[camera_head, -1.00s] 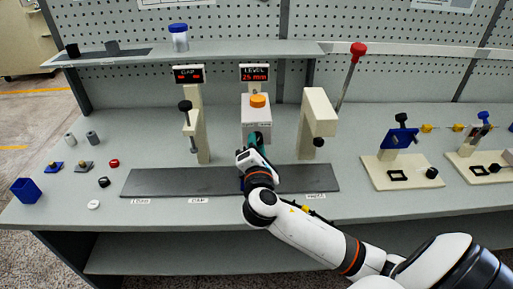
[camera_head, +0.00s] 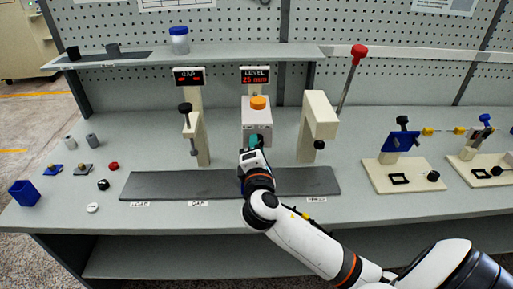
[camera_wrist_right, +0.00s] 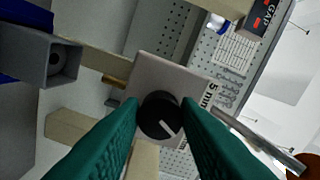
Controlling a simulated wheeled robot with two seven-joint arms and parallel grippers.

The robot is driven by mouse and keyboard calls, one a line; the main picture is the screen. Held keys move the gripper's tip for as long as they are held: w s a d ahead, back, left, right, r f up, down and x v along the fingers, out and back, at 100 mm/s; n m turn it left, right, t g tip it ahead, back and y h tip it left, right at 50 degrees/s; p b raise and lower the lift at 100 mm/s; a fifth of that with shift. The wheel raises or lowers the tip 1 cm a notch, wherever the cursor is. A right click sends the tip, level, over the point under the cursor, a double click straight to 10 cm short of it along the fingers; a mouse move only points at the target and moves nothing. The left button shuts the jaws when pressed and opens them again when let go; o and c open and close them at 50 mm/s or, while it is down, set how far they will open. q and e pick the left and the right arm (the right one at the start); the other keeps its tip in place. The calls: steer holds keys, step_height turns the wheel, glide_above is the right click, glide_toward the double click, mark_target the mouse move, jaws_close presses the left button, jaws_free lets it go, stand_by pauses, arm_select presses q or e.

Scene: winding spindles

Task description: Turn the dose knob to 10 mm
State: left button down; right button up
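The dose knob (camera_wrist_right: 160,117) is a round black knob with a white pointer line, on the pale front plate of the dispenser (camera_wrist_right: 163,72). In the wrist view its pointer slants to the lower right. In the head view the dispenser (camera_head: 256,116) has an orange cap, and the red display (camera_head: 255,76) above reads LEVEL 25 mm. My right gripper (camera_head: 255,140) is at the dispenser's front and hides the knob there. Its green fingers (camera_wrist_right: 160,106) flank the knob closely in the wrist view; whether they press on it is unclear. My left gripper is not in view.
A grey strip (camera_head: 155,185) lies before the stations. A post with a black-knobbed screw (camera_head: 186,108) stands left, a cream press (camera_head: 319,118) with a red-knobbed lever (camera_head: 358,52) right. Small parts and a blue bin (camera_head: 24,193) are far left.

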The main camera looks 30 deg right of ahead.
steer(key=o, duration=0.4)
steer(key=b+v, duration=0.2)
steer(key=v, duration=1)
steer(key=shift+b, duration=0.3)
steer(key=shift+f, duration=0.1)
